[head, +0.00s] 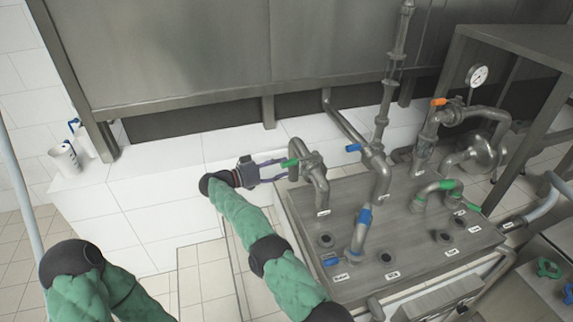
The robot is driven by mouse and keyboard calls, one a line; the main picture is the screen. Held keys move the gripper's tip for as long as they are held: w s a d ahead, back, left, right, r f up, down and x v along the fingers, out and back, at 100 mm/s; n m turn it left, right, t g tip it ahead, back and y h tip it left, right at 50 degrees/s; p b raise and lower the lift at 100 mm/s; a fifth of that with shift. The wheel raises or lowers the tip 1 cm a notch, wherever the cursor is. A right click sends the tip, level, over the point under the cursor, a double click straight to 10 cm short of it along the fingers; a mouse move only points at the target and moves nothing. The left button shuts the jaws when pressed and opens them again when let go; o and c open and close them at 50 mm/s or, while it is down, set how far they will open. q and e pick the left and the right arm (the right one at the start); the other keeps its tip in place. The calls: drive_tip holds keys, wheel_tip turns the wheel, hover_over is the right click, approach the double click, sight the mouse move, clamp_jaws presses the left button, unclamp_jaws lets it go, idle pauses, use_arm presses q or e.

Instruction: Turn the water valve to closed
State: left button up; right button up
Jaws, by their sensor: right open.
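Several grey pipes with coloured valve handles rise from a metal panel (400,225). The labels are too small to read, so I cannot tell which valve is the water valve. My right gripper (283,170) is open, with its fingers pointing right at the green handle (290,162) of the leftmost pipe (318,180). The fingertips are close around or beside this handle; I cannot tell whether they touch it. A blue handle (354,148) sticks out left from the pipe behind. My left arm shows at the lower left, and its gripper is out of view.
Other handles are blue (365,215), orange (438,102) and green (447,184). A gauge (477,75) stands at the upper right, with a metal frame (530,45) beside it. A white cup-like container (65,158) sits on the tiled ledge (110,205), whose middle is clear.

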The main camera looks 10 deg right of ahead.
drive_tip(key=shift+v, duration=1.85)
